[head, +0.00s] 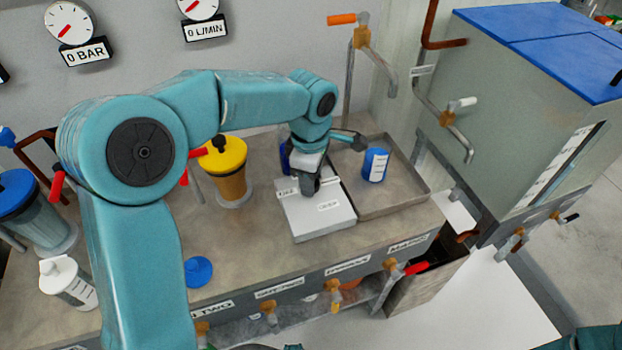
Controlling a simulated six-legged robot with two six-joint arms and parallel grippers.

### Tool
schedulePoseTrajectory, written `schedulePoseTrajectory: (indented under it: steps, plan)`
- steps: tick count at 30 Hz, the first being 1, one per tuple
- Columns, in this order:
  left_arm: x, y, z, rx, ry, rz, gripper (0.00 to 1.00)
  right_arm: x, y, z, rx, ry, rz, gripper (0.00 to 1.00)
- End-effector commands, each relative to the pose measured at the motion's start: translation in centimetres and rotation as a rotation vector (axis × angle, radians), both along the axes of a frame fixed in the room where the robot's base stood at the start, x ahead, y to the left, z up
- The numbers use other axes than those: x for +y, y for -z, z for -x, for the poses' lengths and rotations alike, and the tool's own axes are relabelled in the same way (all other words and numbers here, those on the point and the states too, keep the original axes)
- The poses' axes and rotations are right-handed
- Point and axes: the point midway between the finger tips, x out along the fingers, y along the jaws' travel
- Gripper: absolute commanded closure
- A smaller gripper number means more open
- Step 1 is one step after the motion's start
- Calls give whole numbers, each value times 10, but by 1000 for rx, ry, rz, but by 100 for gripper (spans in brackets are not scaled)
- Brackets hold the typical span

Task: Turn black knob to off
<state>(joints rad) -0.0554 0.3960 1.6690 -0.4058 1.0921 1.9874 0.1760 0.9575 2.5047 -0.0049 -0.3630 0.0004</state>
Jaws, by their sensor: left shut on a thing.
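My left gripper (309,183) reaches down onto a white box (330,221) with small labels on its top, standing on the worktop. The gripper is shut at the back left part of the box top, on what appears to be the black knob. The jaws and wrist hide most of the knob, so I cannot read which way it points. My right gripper is not in view.
A metal tray (418,185) with a blue cup (375,164) adjoins the white box. A yellow-lidded container (226,158) stands left of it. Valves with coloured handles line the bench front. A blue lid (198,271) lies on the worktop.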

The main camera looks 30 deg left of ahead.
Motion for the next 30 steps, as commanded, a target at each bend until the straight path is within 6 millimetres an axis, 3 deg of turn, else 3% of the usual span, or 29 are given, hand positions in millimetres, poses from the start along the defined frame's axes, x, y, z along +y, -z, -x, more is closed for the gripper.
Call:
schedulePoseTrajectory:
  steps: [15, 30]
  plan:
    - [0, -2, -2, -8, -400, -1, 91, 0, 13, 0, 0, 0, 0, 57]
    - [0, -2, -2, -7, -524, 0, 91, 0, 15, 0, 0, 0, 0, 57]
